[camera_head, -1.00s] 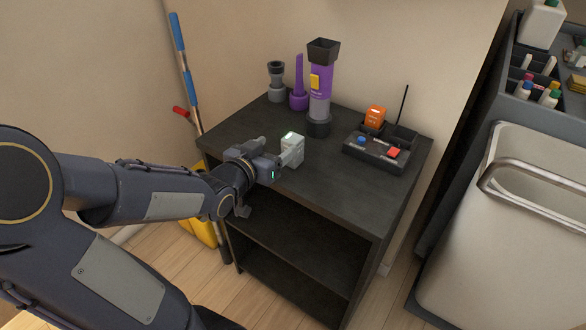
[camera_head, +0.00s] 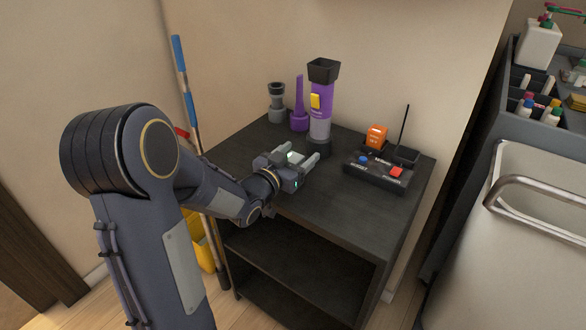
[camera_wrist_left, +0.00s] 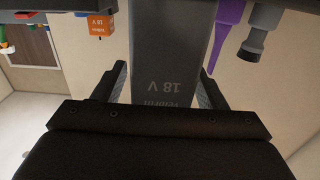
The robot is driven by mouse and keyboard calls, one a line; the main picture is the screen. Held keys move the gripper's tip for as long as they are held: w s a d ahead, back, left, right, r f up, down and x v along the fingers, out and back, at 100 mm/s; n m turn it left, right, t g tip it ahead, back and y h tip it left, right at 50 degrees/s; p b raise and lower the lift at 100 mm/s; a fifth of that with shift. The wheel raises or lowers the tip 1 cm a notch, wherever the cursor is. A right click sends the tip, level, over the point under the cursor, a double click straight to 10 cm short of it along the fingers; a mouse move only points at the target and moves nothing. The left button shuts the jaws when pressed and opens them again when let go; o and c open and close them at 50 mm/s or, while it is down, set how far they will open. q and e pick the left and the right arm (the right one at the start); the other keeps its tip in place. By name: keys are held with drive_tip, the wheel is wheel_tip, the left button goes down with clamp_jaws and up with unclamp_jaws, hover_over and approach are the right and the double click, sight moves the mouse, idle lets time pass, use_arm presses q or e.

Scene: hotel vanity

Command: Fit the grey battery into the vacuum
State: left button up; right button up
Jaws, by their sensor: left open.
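The grey battery (camera_head: 295,157), marked 18 V, stands on the dark shelf unit's top. In the left wrist view the battery (camera_wrist_left: 175,50) fills the space between my fingers. My left gripper (camera_head: 293,161) is open around it, one finger on each side; I cannot tell whether the fingers touch it. The purple and grey vacuum (camera_head: 320,102), with a yellow button and a black top, stands upright behind the gripper. My right gripper is not in view.
An orange battery (camera_head: 377,136) sits in a black dock behind a panel (camera_head: 375,173) with blue and red buttons and an antenna. A purple nozzle (camera_head: 299,108) and a grey attachment (camera_head: 277,102) stand at the back. The front tabletop (camera_head: 335,205) is clear.

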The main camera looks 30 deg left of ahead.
use_arm(q)
drive_tip(key=c, duration=1.1)
drive_tip(key=shift+c, duration=1)
drive_tip(key=shift+r, duration=0.15)
